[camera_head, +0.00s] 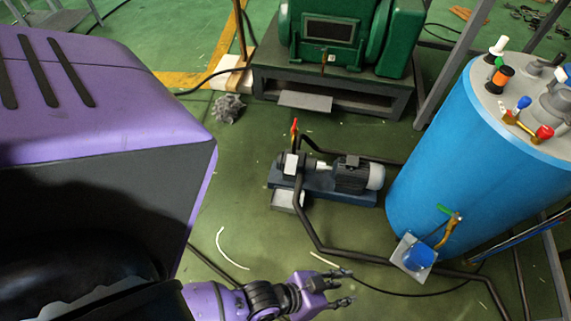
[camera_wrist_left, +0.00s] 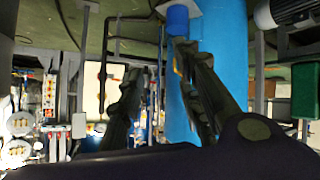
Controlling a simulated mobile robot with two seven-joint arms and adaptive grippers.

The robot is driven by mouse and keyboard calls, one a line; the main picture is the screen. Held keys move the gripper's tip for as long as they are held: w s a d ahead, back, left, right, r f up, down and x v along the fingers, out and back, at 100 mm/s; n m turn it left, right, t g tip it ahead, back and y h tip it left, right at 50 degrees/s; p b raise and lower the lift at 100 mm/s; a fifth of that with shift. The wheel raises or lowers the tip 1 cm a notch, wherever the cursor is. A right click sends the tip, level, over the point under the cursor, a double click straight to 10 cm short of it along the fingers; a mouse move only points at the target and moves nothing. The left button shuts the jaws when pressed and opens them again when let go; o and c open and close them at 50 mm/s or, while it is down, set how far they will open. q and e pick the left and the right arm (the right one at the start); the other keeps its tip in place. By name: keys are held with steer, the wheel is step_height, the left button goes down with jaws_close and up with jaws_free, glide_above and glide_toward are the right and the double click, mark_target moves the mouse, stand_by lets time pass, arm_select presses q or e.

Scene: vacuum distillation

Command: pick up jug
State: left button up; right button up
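The jug seems to be the small blue vessel (camera_head: 420,257) on a light square plate (camera_head: 401,251) at the foot of the blue tank, below a tap (camera_head: 449,222) with a green handle. A blue vessel, likely the same one, shows at the top of the left wrist view (camera_wrist_left: 178,19). My left gripper (camera_head: 347,286) is at the bottom centre of the head view, left of the jug and apart from it. Its fingers are spread, with nothing between them. They also show apart in the left wrist view (camera_wrist_left: 160,62). My right gripper is in neither view.
The large blue tank (camera_head: 475,150) stands at the right, with valves on top. A pump with a motor (camera_head: 335,177) sits on the floor left of it, and a dark pipe (camera_head: 330,247) runs below both. A green machine (camera_head: 345,35) stands behind.

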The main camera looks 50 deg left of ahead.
mark_target(403, 234)
arm_select(q)
steer(key=w+d+f+m+t+h+b, duration=0.2)
steer(key=w+d+f+t+h+b, duration=0.25)
steer(key=w+d+f+b, duration=1.15)
steer(key=w+a+f+n+t+y+b, duration=0.2)
steer(key=w+a+f+y+b, duration=0.25)
steer(key=w+a, duration=0.2)
steer(key=w+a+f+n+t+y+b, duration=0.1)
steer(key=w+a+f+t+y+b, duration=0.15)
steer(key=w+a+b, duration=0.4)
steer(key=shift+g+y, duration=0.25)
steer(key=shift+g, duration=0.15)
steer(key=w+b, duration=0.1)
steer(key=w, duration=0.1)
steer(key=w+b, duration=0.1)
steer(key=w, duration=0.1)
steer(key=w+b, duration=0.1)
steer(key=w, duration=0.1)
steer(key=shift+w+f, duration=0.3)
steer(key=shift+w, duration=0.05)
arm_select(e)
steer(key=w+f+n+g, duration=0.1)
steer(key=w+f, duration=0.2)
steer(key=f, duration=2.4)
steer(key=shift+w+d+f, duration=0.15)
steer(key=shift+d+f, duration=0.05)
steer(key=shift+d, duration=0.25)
arm_select(q)
steer(key=shift+c, duration=0.5)
jaws_close()
